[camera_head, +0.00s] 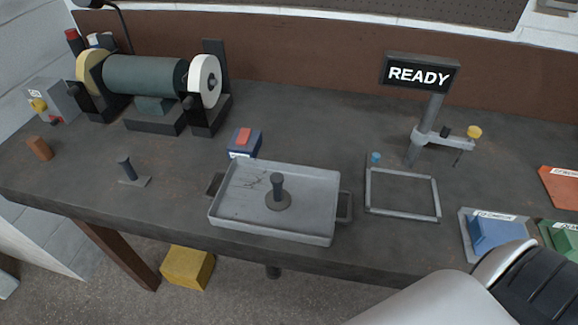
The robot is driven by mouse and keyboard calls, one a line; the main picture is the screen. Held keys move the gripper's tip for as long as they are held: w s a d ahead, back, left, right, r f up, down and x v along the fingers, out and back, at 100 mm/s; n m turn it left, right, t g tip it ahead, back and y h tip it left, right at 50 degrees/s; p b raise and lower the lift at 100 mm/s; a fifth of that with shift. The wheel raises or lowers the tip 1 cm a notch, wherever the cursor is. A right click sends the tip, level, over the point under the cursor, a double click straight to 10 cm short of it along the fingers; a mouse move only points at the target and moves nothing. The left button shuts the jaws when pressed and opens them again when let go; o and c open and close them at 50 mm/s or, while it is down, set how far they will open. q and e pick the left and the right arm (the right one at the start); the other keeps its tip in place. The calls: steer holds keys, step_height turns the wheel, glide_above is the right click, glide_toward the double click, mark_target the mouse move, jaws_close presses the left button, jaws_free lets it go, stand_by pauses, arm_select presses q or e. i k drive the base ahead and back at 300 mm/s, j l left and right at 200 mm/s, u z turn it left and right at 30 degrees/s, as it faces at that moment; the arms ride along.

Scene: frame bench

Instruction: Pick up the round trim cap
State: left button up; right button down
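A dark round cap (278,200) with an upright peg-like handle stands in the grey tray (229,223), right of the tray's middle. It looks like the round trim cap. A similar dark piece with a flat, angular base and upright handle (126,169) stands on the bench to the left of the tray. Neither gripper shows in this view. Part of my arm, pale with a black joint, comes in at the bottom right; its gripper is out of frame.
The tray has side handles and sits near the bench's front edge. A grinder-like machine (146,77) stands back left. A blue block with a red top (244,142) is behind the tray. A grey frame (403,213), a READY sign (419,75) and a blue block (495,232) are to the right.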

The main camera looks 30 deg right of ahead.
mark_target(278, 200)
steer(key=z, duration=0.75)
